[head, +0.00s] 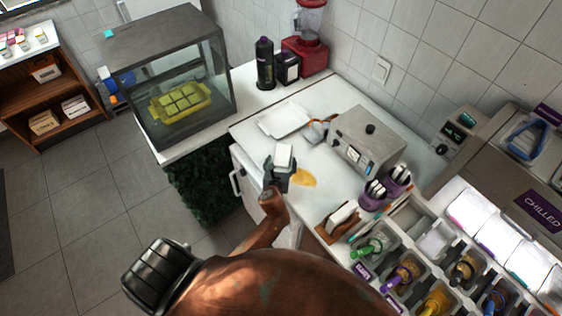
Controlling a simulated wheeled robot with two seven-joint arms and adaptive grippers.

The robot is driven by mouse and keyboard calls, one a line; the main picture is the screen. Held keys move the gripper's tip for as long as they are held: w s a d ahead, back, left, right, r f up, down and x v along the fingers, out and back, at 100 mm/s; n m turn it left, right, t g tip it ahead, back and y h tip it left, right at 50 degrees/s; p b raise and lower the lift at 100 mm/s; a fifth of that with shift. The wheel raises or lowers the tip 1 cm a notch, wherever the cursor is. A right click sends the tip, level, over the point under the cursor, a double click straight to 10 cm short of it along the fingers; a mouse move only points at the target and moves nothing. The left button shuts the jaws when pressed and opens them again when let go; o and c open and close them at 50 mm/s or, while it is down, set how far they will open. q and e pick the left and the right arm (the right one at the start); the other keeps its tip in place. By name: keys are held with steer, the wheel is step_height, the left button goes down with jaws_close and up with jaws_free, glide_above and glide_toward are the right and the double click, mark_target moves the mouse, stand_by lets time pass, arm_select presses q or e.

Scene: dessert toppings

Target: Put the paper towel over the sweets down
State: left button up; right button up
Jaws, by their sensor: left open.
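My left gripper (277,175) is over the front part of the white counter, and its jaws are open. A small white, folded-looking piece, which looks like the paper towel (284,155), is at its fingertips. I cannot tell whether the fingers touch it or whether it rests on the counter. A yellow-orange spill (305,179) lies on the counter just right of the gripper. Yellow-green sweets (181,101) sit on a tray inside the glass case at the left, apart from the white piece. My right gripper is not in view.
A white tray (284,120) lies behind the gripper. A grey metal appliance (354,150) stands to its right. A wooden holder with white napkins (340,219) and several topping bottles are at the lower right. A dark bottle (264,62) stands at the back.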

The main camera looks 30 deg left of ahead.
arm_select(q)
steer(key=p+v, duration=0.1)
steer(key=v, duration=1)
steer(key=shift+s+r, duration=0.1)
steer(key=shift+s+d+r, duration=0.15)
steer(key=shift+s, duration=0.15)
